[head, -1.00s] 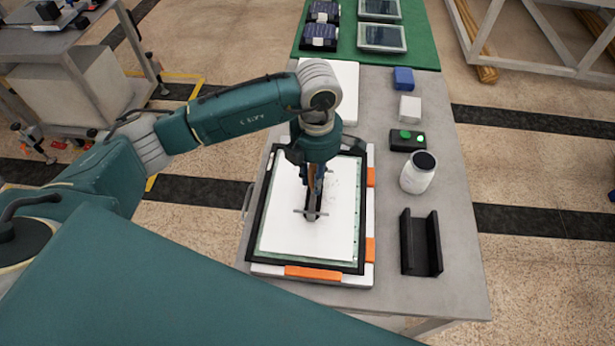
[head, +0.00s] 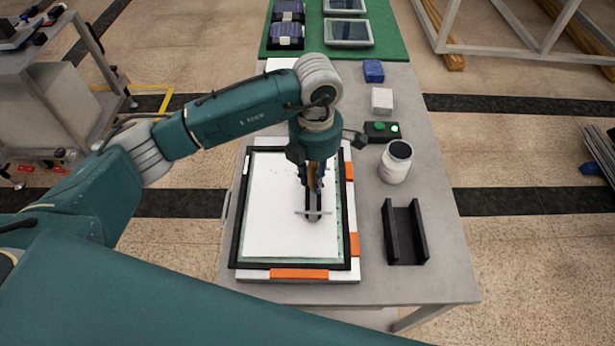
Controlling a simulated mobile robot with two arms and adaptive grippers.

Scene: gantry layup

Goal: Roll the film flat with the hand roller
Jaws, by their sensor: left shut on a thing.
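The film (head: 280,225) is a white sheet lying over a pale green panel in a black frame (head: 241,210). Small specks or bubbles show near its upper part. My left gripper (head: 314,190) points down over the right half of the film and is shut on the hand roller (head: 313,212). The roller's dark fork and thin crosswise bar are at the film's surface; whether it presses on it I cannot tell. My gripper and arm hide part of the film's upper right. My right gripper is not in view.
The frame sits on a white base with orange blocks (head: 299,273). To its right on the grey table (head: 440,280) are a black channel cradle (head: 404,232), a white jar (head: 396,162), a black button box (head: 382,131), and white and blue blocks. A green mat (head: 395,40) lies beyond.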

